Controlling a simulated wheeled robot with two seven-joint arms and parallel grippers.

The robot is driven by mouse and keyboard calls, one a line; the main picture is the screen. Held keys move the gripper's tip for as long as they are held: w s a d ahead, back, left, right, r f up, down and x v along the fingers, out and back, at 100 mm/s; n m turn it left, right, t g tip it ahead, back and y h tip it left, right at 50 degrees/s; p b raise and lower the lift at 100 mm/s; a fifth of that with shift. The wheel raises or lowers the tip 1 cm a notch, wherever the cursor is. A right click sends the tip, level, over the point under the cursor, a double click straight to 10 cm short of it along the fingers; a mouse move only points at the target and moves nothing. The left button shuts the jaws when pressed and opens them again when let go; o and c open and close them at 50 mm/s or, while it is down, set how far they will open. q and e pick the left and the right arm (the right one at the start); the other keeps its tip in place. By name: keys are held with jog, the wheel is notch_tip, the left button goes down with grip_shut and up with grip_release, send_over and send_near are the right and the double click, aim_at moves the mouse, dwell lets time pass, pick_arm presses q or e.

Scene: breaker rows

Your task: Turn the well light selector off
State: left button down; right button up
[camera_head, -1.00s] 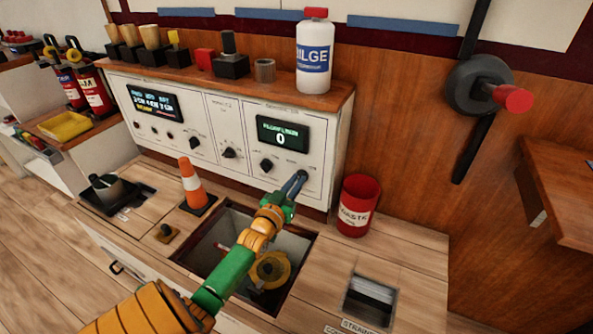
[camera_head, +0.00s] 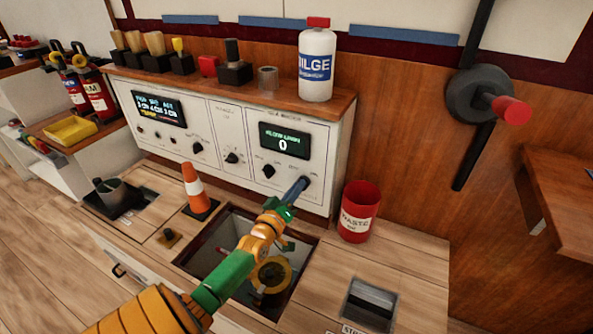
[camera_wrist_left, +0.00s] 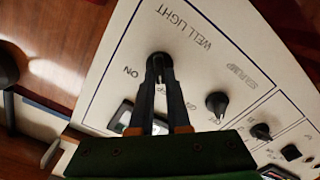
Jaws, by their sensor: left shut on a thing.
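The well light selector (camera_wrist_left: 159,60) is a dark knob on the white panel, under the upside-down label WELL LIGHT in the left wrist view. The word ON shows to its left there. My left gripper (camera_wrist_left: 160,74) has its two dark fingers closed on the knob, hiding most of it, so its pointing direction cannot be read. In the head view, my left gripper (camera_head: 303,182) reaches the lower right of the white panel (camera_head: 318,150) and covers the selector. My right gripper is not in view.
Another black knob (camera_head: 268,171) sits left of the selector, under a green display (camera_head: 284,141). A red waste bin (camera_head: 358,212) stands close to the right of my gripper. An open well (camera_head: 190,255) lies below my arm. An orange cone (camera_head: 194,185) stands left.

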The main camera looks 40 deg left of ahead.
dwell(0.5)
pick_arm(q)
jog(key=c, duration=0.9)
grip_release()
jog(key=p+v, duration=0.2)
jog(key=v, duration=0.5)
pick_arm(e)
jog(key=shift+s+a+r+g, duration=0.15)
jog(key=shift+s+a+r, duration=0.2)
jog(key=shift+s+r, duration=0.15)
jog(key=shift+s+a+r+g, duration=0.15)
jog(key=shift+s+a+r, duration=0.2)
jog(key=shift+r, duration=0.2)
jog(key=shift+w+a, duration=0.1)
